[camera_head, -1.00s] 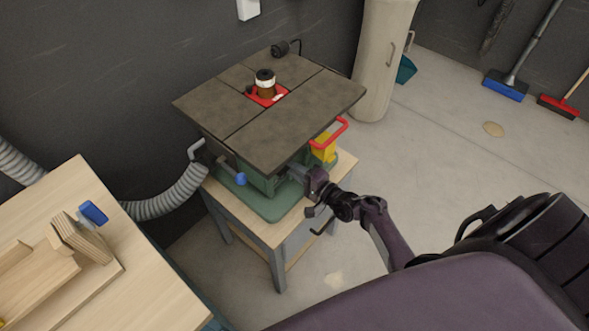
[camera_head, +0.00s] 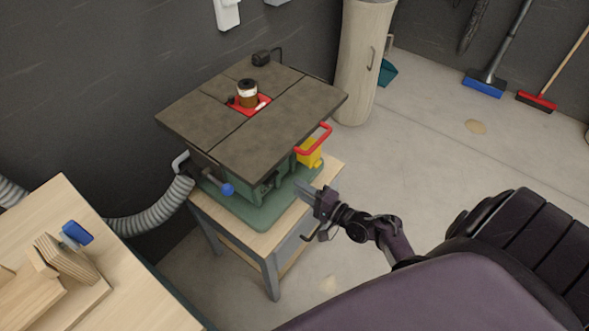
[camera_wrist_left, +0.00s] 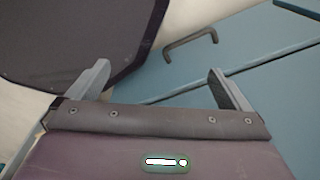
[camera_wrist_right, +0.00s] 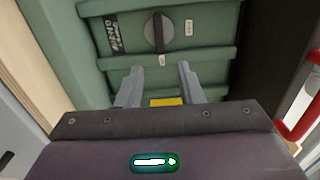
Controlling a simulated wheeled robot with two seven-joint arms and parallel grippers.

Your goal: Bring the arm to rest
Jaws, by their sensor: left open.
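My right gripper (camera_head: 310,191) is in front of the green-bodied machine (camera_head: 265,188), beside its near right side and apart from it. In the right wrist view its two fingers (camera_wrist_right: 157,80) are apart with nothing held, and they face the green panel with a round dark knob (camera_wrist_right: 158,33). My left gripper is outside the head view. In the left wrist view its fingers (camera_wrist_left: 158,72) are wide apart and empty, above a blue surface with a dark handle (camera_wrist_left: 190,42).
The machine's dark tabletop (camera_head: 290,110) and red handle (camera_head: 316,139) over a yellow box (camera_head: 309,156) are close to my right gripper. A wooden stand (camera_head: 262,242) holds the machine. A workbench (camera_head: 118,268) is at lower left.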

